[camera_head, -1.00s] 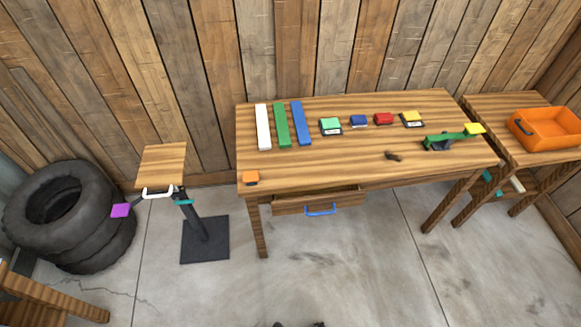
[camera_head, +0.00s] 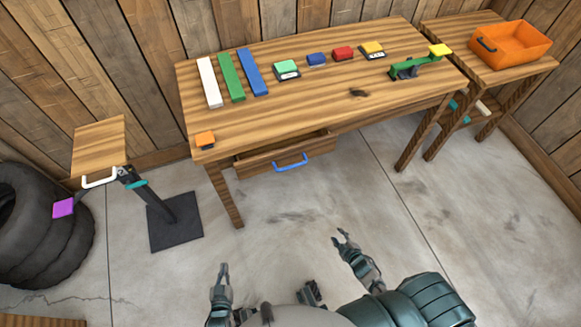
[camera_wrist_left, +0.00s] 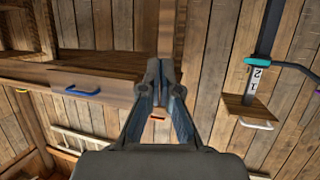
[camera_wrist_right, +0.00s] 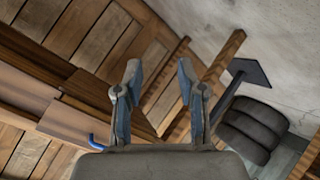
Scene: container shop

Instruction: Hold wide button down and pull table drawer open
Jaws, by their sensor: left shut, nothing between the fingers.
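The wooden table (camera_head: 300,105) has a drawer (camera_head: 262,160) with a blue handle (camera_head: 291,162), which seems to stand out slightly. The handle also shows in the left wrist view (camera_wrist_left: 82,91) and the right wrist view (camera_wrist_right: 97,142). Small green (camera_head: 286,68), blue (camera_head: 316,59), red (camera_head: 342,53) and yellow (camera_head: 372,48) buttons sit along the back, and an orange one (camera_head: 205,139) on the near left corner. I cannot tell which is the wide one. My left gripper (camera_head: 222,267) is shut and empty, and my right gripper (camera_head: 341,236) is open and empty. Both are before the table, apart from it.
White (camera_head: 209,82), green (camera_head: 231,77) and blue (camera_head: 252,72) bars lie at the table's back left. A green lever-like device (camera_head: 415,66) is at the right. A side table holds an orange bin (camera_head: 510,45). A stand (camera_head: 98,146) and tires (camera_head: 45,235) are left. Floor before the drawer is clear.

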